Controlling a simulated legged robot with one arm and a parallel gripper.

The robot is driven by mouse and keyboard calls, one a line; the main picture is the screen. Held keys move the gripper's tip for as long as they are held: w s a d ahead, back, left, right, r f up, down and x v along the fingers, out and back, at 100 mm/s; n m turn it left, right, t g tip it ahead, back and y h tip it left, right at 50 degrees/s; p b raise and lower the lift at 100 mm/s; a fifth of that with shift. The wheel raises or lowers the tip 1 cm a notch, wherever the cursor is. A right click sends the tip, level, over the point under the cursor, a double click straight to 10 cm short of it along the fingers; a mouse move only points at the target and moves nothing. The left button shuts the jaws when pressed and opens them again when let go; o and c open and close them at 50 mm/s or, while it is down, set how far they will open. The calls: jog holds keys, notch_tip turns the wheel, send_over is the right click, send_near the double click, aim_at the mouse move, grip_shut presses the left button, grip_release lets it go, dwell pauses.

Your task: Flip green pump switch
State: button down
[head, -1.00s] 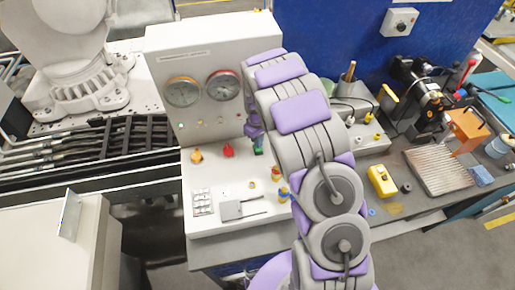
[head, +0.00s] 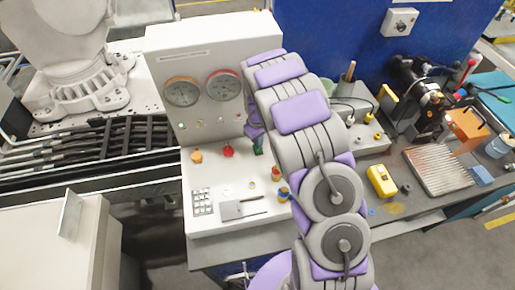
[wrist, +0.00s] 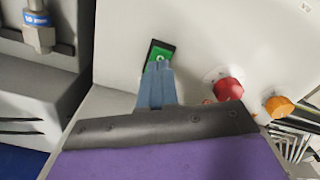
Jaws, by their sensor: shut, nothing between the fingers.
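The green switch (wrist: 160,54) sits in a dark frame on the white panel in the wrist view. In the head view a small green patch of the switch (head: 259,151) shows beside my purple and grey arm. My gripper (wrist: 160,68) is shut, with its blue-grey fingers together and empty. Its fingertips overlap the lower part of the green switch in the wrist view. I cannot tell for sure whether they touch it. In the head view the fingers are mostly hidden by my arm.
A red knob (wrist: 229,89) and an orange knob (wrist: 278,107) stand right of the fingers in the wrist view. Two round gauges (head: 222,86) are on the upright panel. A keypad (head: 202,201) lies on the console, and a yellow box (head: 381,181) is on the bench.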

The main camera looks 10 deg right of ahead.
jog(key=shift+f, duration=1.2)
dwell(0.6)
jog(key=shift+r+p, duration=0.55)
jog(key=shift+r, duration=2.95)
jog(key=shift+r, duration=0.1)
